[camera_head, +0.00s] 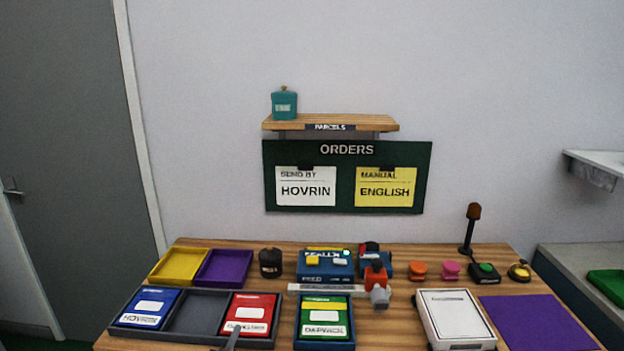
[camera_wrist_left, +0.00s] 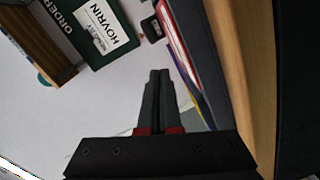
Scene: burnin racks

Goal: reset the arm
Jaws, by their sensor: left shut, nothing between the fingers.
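My left gripper (camera_head: 234,337) shows only as a small grey tip at the bottom edge of the head view, in front of the red booklet (camera_head: 250,314) in the dark tray (camera_head: 195,346). In the left wrist view the fingers of my left gripper (camera_wrist_left: 159,75) are together, with nothing between them. The wrist view is turned on its side. The rest of my left arm is hidden below the head view. My right gripper is in neither view.
The tray also holds a blue booklet (camera_head: 148,308); its middle compartment is empty. A green booklet (camera_head: 324,317), a white box (camera_head: 456,320) and a purple mat (camera_head: 538,322) lie to the right. The orders board (camera_head: 347,203) hangs on the wall behind.

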